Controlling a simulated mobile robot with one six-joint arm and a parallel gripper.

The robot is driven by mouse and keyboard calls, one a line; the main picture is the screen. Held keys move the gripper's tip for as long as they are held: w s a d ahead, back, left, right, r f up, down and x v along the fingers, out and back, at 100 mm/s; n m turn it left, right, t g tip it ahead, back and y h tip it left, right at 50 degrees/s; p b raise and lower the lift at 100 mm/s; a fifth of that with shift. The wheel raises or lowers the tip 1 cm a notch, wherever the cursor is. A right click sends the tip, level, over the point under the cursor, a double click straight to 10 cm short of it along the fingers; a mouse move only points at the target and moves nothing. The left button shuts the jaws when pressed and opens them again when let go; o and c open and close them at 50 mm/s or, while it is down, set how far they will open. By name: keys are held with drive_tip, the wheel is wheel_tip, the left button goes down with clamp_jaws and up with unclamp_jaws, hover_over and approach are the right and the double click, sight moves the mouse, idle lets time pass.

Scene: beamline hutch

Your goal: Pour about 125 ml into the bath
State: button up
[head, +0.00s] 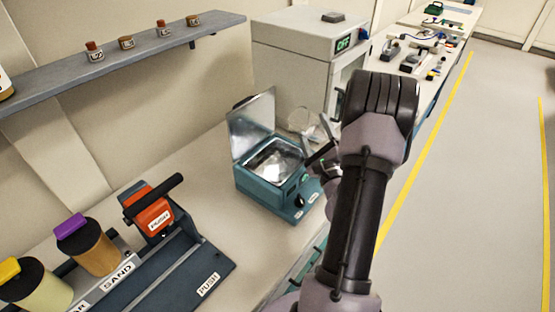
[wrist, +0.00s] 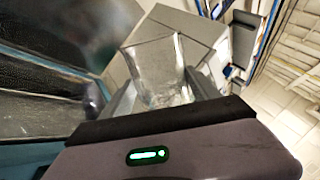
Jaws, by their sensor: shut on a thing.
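The bath (head: 250,185) is a teal box on the bench with its metal lid (head: 252,125) standing open. Its bright metal basin faces up; I cannot tell the liquid level. My gripper (head: 318,150) is just right of the bath, partly hidden by my arm. It is shut on a clear glass beaker (head: 303,122), which looks tilted by the bath's back right side. In the wrist view the beaker (wrist: 155,65) sits between the fingers (wrist: 160,98), with the bath (wrist: 40,158) at the left. I cannot tell how much liquid it holds, and no stream shows.
A white oven-like cabinet (head: 300,55) stands behind the bath. A dark rack with an orange PUSH block (head: 152,212) and capped jars (head: 95,250) is at the front left. A wall shelf (head: 110,65) holds several small jars. The floor at the right is clear.

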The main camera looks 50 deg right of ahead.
sight(324, 140)
drive_tip(key=shift+w+a+f+m+g+p, duration=0.15)
drive_tip(key=shift+f+m+g+p, duration=0.25)
drive_tip(key=shift+m, duration=0.6)
drive_tip(key=r+m+p, duration=0.1)
drive_tip(key=m+p, duration=0.1)
drive_tip(key=p, duration=0.1)
drive_tip(key=shift+r+h+p, duration=0.2)
drive_tip(key=shift+h+p, duration=0.1)
drive_tip(key=shift+s+d+f+m+g+p, duration=0.2)
drive_tip(key=shift+d+f+m+g, duration=0.1)
drive_tip(key=shift+f+m, duration=0.25)
drive_tip(key=shift+s+d+f+m+g+p, duration=0.15)
drive_tip(key=shift+d+f+m+g+p, duration=0.15)
drive_tip(key=shift+m, duration=0.35)
drive_tip(key=shift+s+d+r+m+p, duration=0.1)
drive_tip(key=shift+d+m+p, duration=0.15)
drive_tip(key=shift+m+p, duration=0.5)
drive_tip(key=m+p, duration=0.2)
drive_tip(key=p, duration=0.1)
drive_tip(key=shift+s+d+f+g, duration=0.2)
drive_tip(key=shift+d+g, duration=0.2)
drive_tip(key=shift+s+d+f+m+p, duration=0.1)
drive_tip(key=shift+d+f+m+p, duration=0.2)
drive_tip(key=shift+f+m+p, duration=0.5)
drive_tip(key=shift+r+m, duration=0.2)
drive_tip(key=shift+m, duration=0.05)
drive_tip(key=shift+f, duration=0.1)
